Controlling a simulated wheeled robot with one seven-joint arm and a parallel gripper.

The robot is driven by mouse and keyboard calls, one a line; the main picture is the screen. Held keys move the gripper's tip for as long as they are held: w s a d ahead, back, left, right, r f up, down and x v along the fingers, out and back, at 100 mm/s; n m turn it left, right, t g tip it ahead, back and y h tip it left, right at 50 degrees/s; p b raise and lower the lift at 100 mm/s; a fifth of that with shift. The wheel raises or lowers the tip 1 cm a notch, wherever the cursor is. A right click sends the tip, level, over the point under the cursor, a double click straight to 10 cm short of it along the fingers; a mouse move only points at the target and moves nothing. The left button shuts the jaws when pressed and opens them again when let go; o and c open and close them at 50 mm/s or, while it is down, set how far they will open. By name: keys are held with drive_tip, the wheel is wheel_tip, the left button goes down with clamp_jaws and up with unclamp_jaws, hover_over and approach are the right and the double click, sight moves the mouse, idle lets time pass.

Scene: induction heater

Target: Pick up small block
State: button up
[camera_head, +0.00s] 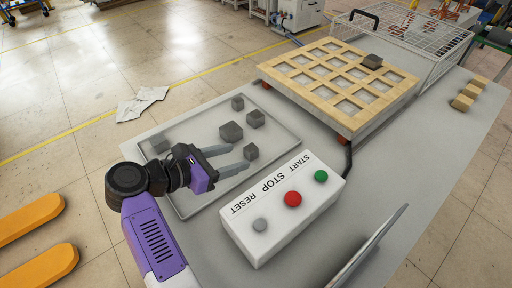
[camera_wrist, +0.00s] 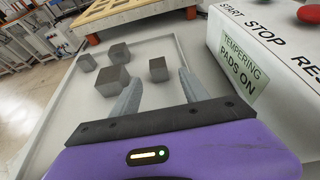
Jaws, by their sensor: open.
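Several dark grey blocks sit in a shallow grey tray (camera_head: 185,206). One small block (camera_head: 251,152) is near the tray's right side, just past my gripper's fingertips (camera_head: 239,158). In the wrist view this small block (camera_wrist: 158,69) shows ahead of the gap between the open fingers (camera_wrist: 160,79), with nothing held. A larger block (camera_head: 231,131) lies to its left and farther back; it also shows in the wrist view (camera_wrist: 112,81). Two other blocks (camera_head: 256,118) (camera_head: 238,102) are farther back, and one (camera_head: 160,142) is at the tray's left, partly near my wrist.
A white control box (camera_head: 283,205) with grey, red and green buttons stands close to the tray's right. A wooden grid rack (camera_head: 340,75) with a dark block (camera_head: 372,61) on it is behind. Wooden blocks (camera_head: 467,96) and a wire basket (camera_head: 410,40) are at the right.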

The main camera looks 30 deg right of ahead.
sight(246, 151)
drive_tip(key=x, duration=0.3)
drive_tip(key=p+x, duration=0.1)
drive_tip(key=x, duration=0.1)
drive_tip(key=shift+w+d+r, duration=0.15)
drive_tip(key=shift+d+r, duration=0.1)
drive_tip(key=shift+d, duration=0.2)
drive_tip(key=shift+w+d+f, duration=0.1)
drive_tip(key=shift+d+f, duration=0.1)
drive_tip(key=shift+d, duration=0.2)
drive_tip(key=shift+c, duration=0.4)
clamp_jaws()
